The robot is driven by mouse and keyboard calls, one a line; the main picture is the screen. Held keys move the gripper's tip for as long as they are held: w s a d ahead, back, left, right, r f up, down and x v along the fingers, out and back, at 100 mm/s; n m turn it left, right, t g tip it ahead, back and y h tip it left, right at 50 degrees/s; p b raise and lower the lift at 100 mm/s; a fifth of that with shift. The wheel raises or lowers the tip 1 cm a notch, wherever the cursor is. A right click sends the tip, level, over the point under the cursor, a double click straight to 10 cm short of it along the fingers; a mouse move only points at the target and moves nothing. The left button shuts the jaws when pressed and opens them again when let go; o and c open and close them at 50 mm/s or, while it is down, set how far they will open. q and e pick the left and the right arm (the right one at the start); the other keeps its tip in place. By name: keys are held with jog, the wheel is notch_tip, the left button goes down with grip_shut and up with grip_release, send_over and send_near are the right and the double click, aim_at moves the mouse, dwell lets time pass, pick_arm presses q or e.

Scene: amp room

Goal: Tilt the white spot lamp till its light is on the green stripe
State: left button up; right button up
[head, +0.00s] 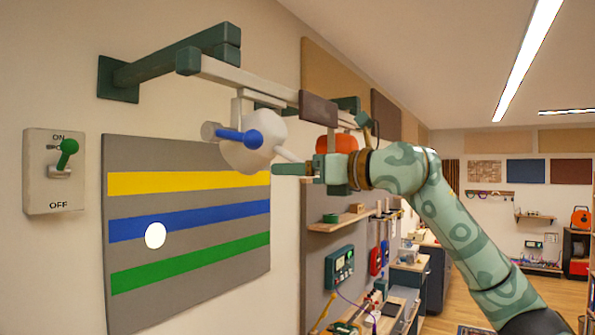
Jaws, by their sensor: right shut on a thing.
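The white spot lamp (240,153) hangs from a rail in the upper middle, with a blue knob (253,139) at its side and a pale rod (290,155) towards my right gripper. My right gripper (303,169) is shut at the end of this rod; its fingers partly hide the grip. The white light spot (155,235) lies across the lower edge of the blue stripe (215,216) and the grey below it. It is just above the green stripe (195,262), apart from it. A yellow stripe (185,182) runs above. My left gripper is out of view.
The rail (230,75) hangs on a green wall bracket (165,65). A red lamp (337,142) is behind my right gripper. A wall switch (54,172) has its green lever up towards ON. Shelves and a bench stand further right.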

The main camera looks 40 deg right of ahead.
jog(key=shift+s+d+r, duration=0.1)
jog(key=shift+r, duration=0.05)
dwell(0.6)
jog(key=o, duration=1.4)
jog(key=shift+c, duration=0.2)
jog(key=shift+o, duration=0.2)
jog(key=shift+s+d, duration=0.2)
jog(key=shift+s, duration=0.35)
jog(key=shift+s+d+b, duration=0.1)
jog(key=shift+b, duration=0.2)
jog(key=b+v, duration=0.5)
jog(key=v, duration=1.1)
